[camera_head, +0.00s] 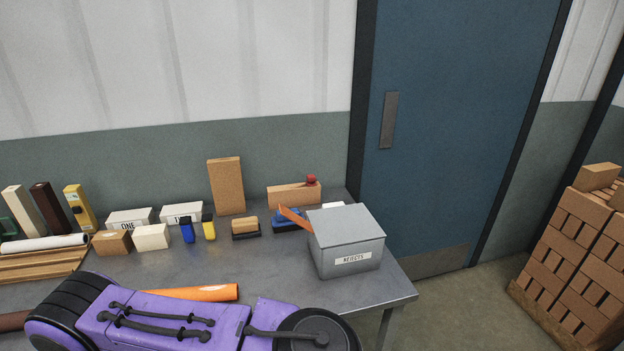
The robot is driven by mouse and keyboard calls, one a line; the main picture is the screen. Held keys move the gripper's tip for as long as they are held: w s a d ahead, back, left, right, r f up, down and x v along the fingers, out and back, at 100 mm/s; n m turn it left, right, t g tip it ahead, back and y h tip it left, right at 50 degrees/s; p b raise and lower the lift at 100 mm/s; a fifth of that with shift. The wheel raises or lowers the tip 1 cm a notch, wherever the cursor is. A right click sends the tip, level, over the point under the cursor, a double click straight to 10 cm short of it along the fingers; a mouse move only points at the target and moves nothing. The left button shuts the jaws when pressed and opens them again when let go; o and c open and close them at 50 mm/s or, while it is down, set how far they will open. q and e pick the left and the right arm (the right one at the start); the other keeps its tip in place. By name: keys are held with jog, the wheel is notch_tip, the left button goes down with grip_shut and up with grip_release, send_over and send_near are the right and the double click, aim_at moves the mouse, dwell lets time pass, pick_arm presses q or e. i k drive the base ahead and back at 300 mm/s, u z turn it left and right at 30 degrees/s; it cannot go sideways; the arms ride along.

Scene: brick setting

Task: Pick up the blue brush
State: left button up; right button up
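A blue brush (285,218) with a dark base sits on the grey table (240,262) at the back, just left of the grey box. Part of it is hidden behind an orange strip (293,217) and the box. A similar brush with a tan wooden top (245,226) stands to its left. A purple arm of mine crosses the front of the table, well in front of the blue brush. Neither gripper shows in this view.
A lidded grey box (347,247) labelled REJECTS stands at the table's right end. A small blue container (187,231) and a yellow one (208,227) stand left of the brushes. An orange tube (205,293) lies behind my arm. The table's middle is clear.

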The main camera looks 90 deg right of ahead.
aim_at(281, 224)
jog(key=k, duration=1.15)
jog(key=z, duration=1.3)
